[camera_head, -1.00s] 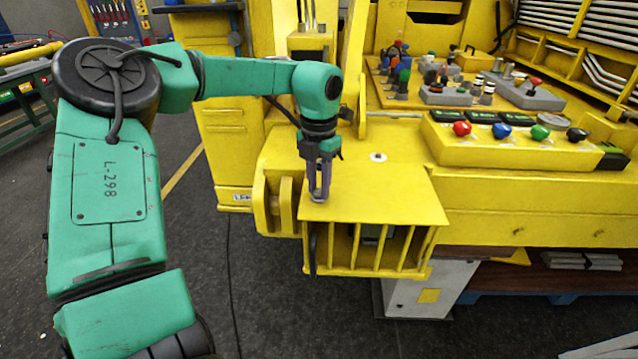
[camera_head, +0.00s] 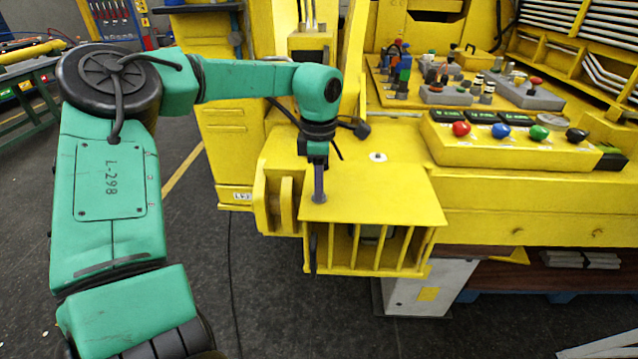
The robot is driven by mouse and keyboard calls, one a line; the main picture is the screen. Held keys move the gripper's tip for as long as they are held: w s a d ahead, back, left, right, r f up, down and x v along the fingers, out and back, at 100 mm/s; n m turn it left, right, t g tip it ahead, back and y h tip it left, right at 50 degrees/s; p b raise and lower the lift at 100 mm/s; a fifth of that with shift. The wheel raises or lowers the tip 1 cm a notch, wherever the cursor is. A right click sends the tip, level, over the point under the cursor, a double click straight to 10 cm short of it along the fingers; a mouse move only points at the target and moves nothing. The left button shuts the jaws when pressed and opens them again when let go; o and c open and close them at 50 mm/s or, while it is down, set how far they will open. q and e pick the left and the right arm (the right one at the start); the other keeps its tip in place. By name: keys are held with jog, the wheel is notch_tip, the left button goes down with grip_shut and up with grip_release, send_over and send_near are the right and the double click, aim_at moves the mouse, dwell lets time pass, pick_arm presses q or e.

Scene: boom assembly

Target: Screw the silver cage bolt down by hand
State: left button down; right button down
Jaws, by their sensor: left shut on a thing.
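My left gripper (camera_head: 319,186) points straight down at the left front of the yellow cage's top plate (camera_head: 385,195). Its fingers are shut at the plate, on what I take to be the silver cage bolt; the fingers hide nearly all of the bolt. How far the bolt sits in the plate cannot be seen. The yellow cage (camera_head: 370,248) has upright bars under the plate. My right gripper is not in view.
A small pale fitting (camera_head: 378,157) lies behind the plate. A yellow button box (camera_head: 515,145) with coloured knobs stands to the right. Behind it is a board (camera_head: 400,101) with several small parts. A yellow upright boom (camera_head: 352,60) rises close behind my wrist.

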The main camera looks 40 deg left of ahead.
pick_arm(q)
jog(key=m, duration=0.5)
jog(key=shift+w+r+m, duration=0.25)
jog(key=shift+r+m, duration=0.05)
dwell(0.4)
jog(key=c, duration=0.8)
grip_release()
jog(key=shift+o, duration=0.8)
jog(key=shift+s+f, duration=0.15)
notch_tip(320, 180, up, 15)
jog(key=shift+f+p, duration=0.2)
jog(key=shift+p, duration=0.1)
